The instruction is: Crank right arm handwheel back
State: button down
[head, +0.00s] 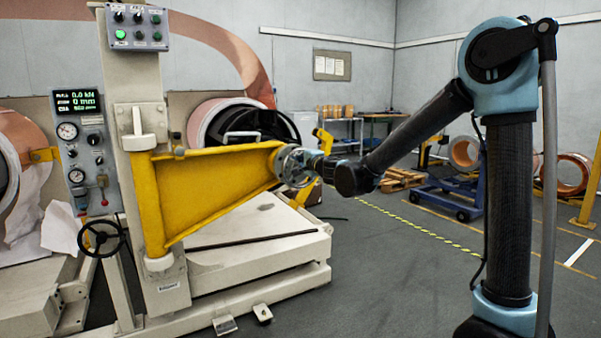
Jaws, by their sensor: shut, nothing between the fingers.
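A yellow swing arm (215,180) reaches right from the cream machine post. At its tip is a round, shiny metal part (295,166), possibly a handwheel; it is too small to be sure. My gripper (318,167) is at this tip, coming from the right, and is shut with nothing held. Its fingertips are not clear, and I cannot tell if they touch the round part. A black handwheel (101,238) with spokes sits at the lower left, below the control panel (80,145), well away from my gripper.
A cream machine base (260,250) lies under the yellow arm. Copper foil (225,40) runs overhead to a roll (215,120) behind. A blue cart (440,190), a wooden pallet (400,180) and copper coils (573,173) stand behind my arm. The grey floor (390,270) right of the base is clear.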

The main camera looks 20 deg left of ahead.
notch_tip(320, 180, down, 6)
jog(key=s+a, duration=0.2)
jog(key=shift+s+a+r, duration=0.15)
jog(key=shift+s, duration=0.15)
dwell(0.4)
